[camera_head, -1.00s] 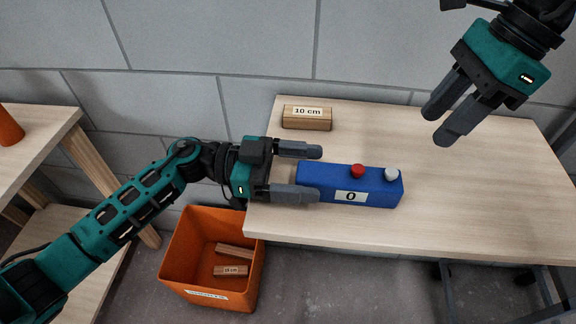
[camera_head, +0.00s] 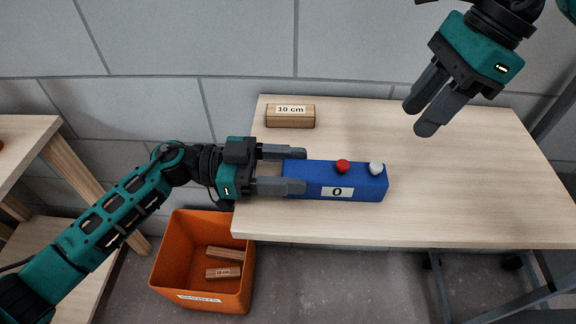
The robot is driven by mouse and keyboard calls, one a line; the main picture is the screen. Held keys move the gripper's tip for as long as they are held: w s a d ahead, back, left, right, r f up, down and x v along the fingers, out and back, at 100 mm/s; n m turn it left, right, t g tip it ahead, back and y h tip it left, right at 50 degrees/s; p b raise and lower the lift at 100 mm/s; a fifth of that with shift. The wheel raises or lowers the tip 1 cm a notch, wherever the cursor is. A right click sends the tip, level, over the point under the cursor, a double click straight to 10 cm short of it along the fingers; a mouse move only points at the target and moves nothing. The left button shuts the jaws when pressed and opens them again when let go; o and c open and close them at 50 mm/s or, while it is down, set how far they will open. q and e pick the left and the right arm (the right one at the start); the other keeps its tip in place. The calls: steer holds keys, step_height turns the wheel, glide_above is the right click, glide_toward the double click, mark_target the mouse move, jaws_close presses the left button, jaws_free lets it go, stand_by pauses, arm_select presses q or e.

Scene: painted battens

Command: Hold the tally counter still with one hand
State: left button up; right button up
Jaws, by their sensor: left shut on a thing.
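The tally counter is a blue box (camera_head: 308,183) on the table, with a red button (camera_head: 342,166), a white button (camera_head: 376,169) and a label reading 0 on its front. My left gripper (camera_head: 297,170) comes from the left and is shut on the counter's left end, one finger along the back and one along the front. The counter rests flat on the tabletop. My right gripper (camera_head: 419,120) hangs above the table's back right, apart from the counter, empty, with a gap between its fingers.
A wooden batten marked 10 cm (camera_head: 290,121) lies at the table's back left. An orange bin (camera_head: 170,262) holding short battens stands on the floor below the table's left edge. The tabletop (camera_head: 470,190) right of the counter is clear. Another wooden table (camera_head: 30,135) is at far left.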

jaws_close()
stand_by(1.4)
